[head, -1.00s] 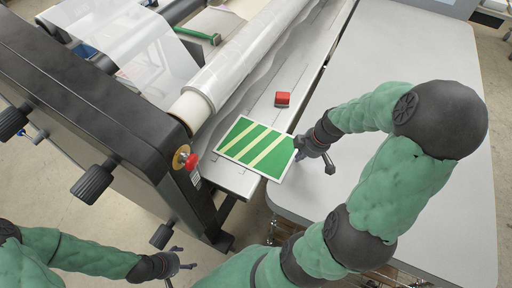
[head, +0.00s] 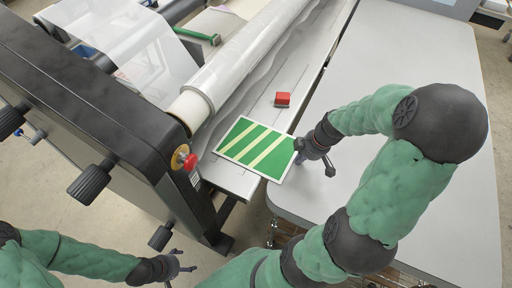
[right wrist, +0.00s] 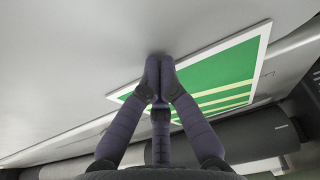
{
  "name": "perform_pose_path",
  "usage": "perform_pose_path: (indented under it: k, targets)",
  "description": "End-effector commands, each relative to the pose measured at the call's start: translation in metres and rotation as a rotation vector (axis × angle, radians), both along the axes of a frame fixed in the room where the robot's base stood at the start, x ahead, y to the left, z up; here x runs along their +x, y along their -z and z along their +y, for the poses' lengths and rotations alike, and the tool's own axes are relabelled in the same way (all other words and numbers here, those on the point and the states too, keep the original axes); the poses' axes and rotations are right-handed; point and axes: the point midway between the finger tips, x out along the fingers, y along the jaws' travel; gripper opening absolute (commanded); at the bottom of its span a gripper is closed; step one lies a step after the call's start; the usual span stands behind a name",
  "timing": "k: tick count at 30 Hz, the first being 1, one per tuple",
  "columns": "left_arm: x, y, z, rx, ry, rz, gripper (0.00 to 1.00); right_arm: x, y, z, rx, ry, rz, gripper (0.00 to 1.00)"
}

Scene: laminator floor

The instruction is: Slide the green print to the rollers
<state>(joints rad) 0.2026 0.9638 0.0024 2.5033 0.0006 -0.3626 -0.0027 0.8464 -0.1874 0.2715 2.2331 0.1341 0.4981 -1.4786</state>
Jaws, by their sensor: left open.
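The green print (head: 254,147) with pale diagonal stripes and a white border lies flat on the laminator's feed table (head: 236,183), close to the clear film roll. Its right corner reaches the table's edge. My right gripper (head: 330,168) is at that right corner. In the right wrist view the print (right wrist: 215,80) lies beyond the fingers, and the fingertips (right wrist: 160,62) are together over its near edge. I cannot tell whether they touch it; nothing shows between them. My left gripper (head: 190,268) is open and empty, low at the left, away from the print.
The clear film roll (head: 230,75) runs along the feed table. A red block (head: 282,99) sits on the feed table beyond the print. The black side housing with a red button (head: 190,161) stands left. The grey table (head: 400,50) at right is mostly clear.

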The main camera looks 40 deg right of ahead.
Motion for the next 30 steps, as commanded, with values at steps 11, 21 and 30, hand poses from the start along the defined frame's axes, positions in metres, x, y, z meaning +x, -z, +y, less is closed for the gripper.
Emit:
perform_pose_path:
  k: [11,21,30]
  targets:
    - [0.0,0.0,0.0,0.0,0.0,0.0,0.75,0.0,0.0,0.0,0.0,0.0,0.0,0.0]
    - [0.0,0.0033,0.0,0.0,0.0,0.0,0.75,-0.0018,0.0006,-0.0011,-0.001,0.0,0.0,0.0]
    - [-0.0001,0.0071,0.0,0.0,0.0,0.0,0.75,-0.0042,0.0002,-0.0029,0.0,0.0,0.0,0.0]
